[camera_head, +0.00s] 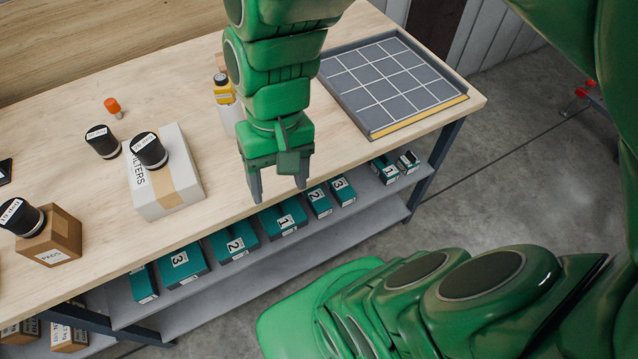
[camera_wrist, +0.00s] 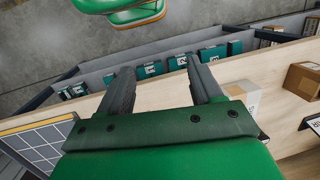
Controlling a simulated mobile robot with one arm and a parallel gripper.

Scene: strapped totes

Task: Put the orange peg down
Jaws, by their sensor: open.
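A small orange peg (camera_head: 112,106) stands on the wooden bench (camera_head: 75,110) at the left, behind the black cylinders. It is not visible in the wrist view. My gripper (camera_head: 278,188) is open and empty, above the front edge of the bench, well to the right of the peg. In the wrist view my gripper (camera_wrist: 158,70) shows two separated fingers with nothing between them.
A white filters box (camera_head: 165,187) bears a black cylinder (camera_head: 149,151); another cylinder (camera_head: 103,142) stands beside it. A gridded grey tray (camera_head: 328,82) lies at right. Teal boxes (camera_head: 236,241) line the shelf below.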

